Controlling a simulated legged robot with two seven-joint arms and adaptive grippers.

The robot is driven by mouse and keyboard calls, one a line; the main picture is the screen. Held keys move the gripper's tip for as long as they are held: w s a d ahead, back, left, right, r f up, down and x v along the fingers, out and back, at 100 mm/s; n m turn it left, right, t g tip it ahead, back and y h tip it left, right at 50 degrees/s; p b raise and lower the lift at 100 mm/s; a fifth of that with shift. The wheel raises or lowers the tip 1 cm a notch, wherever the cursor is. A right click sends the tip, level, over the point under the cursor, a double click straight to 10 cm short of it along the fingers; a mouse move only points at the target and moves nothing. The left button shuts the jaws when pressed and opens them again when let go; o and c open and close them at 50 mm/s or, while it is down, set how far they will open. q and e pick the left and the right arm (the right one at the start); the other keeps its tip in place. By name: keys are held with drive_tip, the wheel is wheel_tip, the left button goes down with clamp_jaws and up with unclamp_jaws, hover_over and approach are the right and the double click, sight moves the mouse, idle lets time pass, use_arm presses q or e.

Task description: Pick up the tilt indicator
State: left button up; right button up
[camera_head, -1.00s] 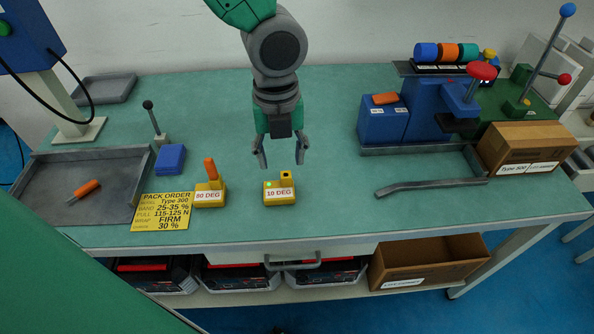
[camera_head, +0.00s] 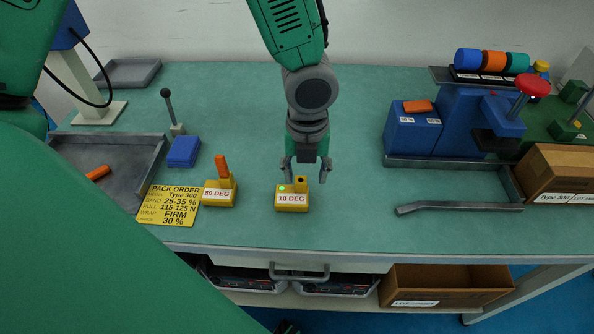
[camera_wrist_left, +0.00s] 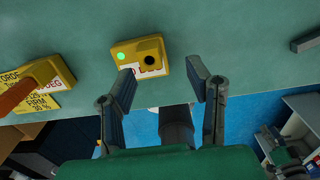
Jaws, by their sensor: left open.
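No part is labelled tilt indicator. A yellow block marked 10 DEG (camera_head: 292,201), with a lit green light and a dark hole on top, stands on the green bench. It shows between and beyond my fingers in the left wrist view (camera_wrist_left: 139,67). A second yellow block marked 80 DEG (camera_head: 220,196) stands to its left, with an orange-handled piece (camera_head: 221,166) upright in it. My left gripper (camera_head: 307,178) is open and empty, its fingers pointing down just above and behind the 10 DEG block; contact cannot be told. My right gripper is out of view.
A yellow pack order card (camera_head: 168,205), a blue box (camera_head: 184,152) and a grey tray (camera_head: 128,193) lie to the left. A blue press (camera_head: 461,118) and a bent grey bar (camera_head: 458,208) are at the right. Bench between the 10 DEG block and the bar is clear.

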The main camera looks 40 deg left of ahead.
sight(303, 184)
use_arm(q)
drive_tip(key=f, duration=0.1)
drive_tip(key=a+f, duration=0.1)
drive_tip(key=f, duration=0.1)
drive_tip(key=f+b, duration=0.1)
drive_tip(key=shift+s+a+f, duration=0.2)
drive_tip(key=shift+s+f, duration=0.05)
drive_tip(key=shift+f, duration=0.05)
drive_tip(key=shift+d+r, duration=0.1)
drive_tip(key=shift+d, duration=0.4)
drive_tip(key=c, duration=0.3)
clamp_jaws()
